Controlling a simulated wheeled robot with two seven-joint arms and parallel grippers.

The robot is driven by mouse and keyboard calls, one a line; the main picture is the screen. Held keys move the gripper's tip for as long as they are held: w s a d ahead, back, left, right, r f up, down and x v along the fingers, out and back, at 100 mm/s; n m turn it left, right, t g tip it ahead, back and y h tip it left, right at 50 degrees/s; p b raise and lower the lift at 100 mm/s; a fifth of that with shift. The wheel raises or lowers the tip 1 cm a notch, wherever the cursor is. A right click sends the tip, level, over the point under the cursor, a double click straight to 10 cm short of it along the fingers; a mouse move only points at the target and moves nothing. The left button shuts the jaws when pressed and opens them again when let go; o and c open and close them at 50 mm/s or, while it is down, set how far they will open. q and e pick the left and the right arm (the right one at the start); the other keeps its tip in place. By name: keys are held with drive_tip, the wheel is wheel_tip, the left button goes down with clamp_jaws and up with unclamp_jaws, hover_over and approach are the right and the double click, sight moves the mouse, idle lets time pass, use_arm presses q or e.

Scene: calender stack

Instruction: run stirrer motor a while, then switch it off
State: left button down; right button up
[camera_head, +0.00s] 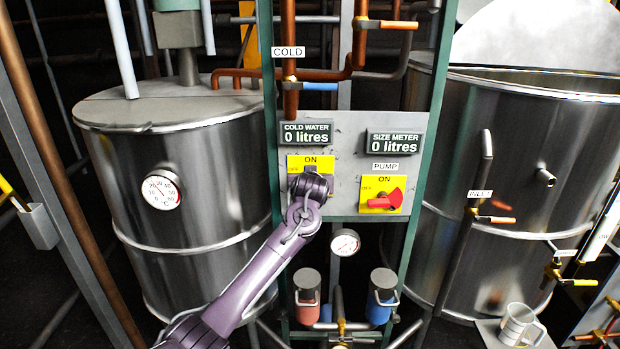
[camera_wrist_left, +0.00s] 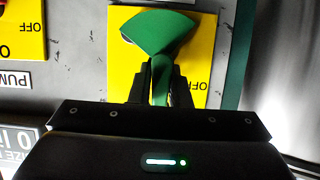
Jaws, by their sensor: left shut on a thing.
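A green rotary switch (camera_wrist_left: 158,30) sits on a yellow ON/OFF plate (camera_wrist_left: 197,60) in the left wrist view, which shows the panel upside down. My left gripper (camera_wrist_left: 159,88) is shut on the switch's narrow handle, one finger on each side. The handle points away from the OFF side, toward the plate's ON edge. In the head view the yellow plate (camera_head: 296,164) shows its ON mark, while my left gripper (camera_head: 311,176) hides the switch itself. No stirrer label is readable. My right gripper is in neither view.
A red pump switch (camera_head: 388,200) on a second yellow plate, close right, points left toward OFF. Displays read 0 litres above both plates (camera_head: 307,133). A steel tank with dial (camera_head: 210,180) stands left, an open tank (camera_head: 500,150) right. Pipes surround the panel.

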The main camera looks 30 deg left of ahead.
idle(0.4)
use_arm(q)
drive_tip(key=c, duration=1.4)
unclamp_jaws()
drive_tip(key=shift+o, duration=0.2)
drive_tip(key=shift+s+d, duration=0.15)
drive_tip(key=shift+s, duration=0.1)
drive_tip(key=b+v, duration=0.3)
drive_tip(key=v, duration=0.4)
drive_tip(key=shift+r, duration=0.1)
idle(4.6)
